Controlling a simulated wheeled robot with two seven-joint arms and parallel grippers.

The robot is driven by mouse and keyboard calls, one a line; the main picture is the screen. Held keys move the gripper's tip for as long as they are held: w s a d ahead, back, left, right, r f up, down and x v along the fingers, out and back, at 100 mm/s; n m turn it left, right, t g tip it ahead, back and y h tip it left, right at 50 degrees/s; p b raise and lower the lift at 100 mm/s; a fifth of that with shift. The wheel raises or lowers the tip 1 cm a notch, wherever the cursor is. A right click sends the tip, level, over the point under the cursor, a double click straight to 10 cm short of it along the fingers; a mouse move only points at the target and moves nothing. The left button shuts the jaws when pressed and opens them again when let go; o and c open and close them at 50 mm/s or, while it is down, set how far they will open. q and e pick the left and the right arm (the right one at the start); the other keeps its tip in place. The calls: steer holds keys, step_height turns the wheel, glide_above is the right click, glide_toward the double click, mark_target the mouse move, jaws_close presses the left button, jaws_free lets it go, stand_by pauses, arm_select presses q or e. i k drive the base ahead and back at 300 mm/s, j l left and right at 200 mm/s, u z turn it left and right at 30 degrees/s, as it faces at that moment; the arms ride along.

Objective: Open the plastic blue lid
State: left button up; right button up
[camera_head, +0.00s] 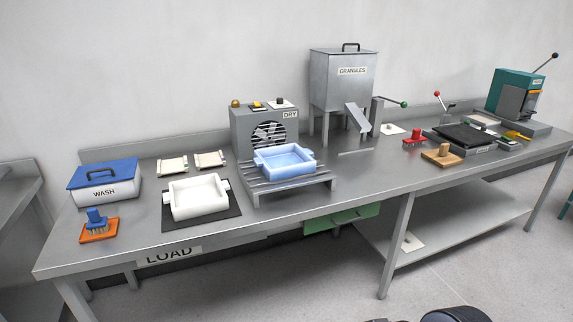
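The blue lid (104,172) lies on top of the white box marked WASH (105,194), at the left end of the long metal table. The lid looks closed over the box, and the inside is hidden. A dark handle sits on the lid's upper surface. Neither of my grippers shows in the head view.
An orange block with a blue grip (98,226) stands close in front of the WASH box. A white tray (199,196) on a dark mat and a light-blue tray (285,160) on a slatted metal stand (290,186) are to its right. The DRY unit (265,126) stands behind.

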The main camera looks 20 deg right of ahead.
mark_target(103, 167)
steer(key=i+j, duration=1.65)
steer(key=i, duration=0.1)
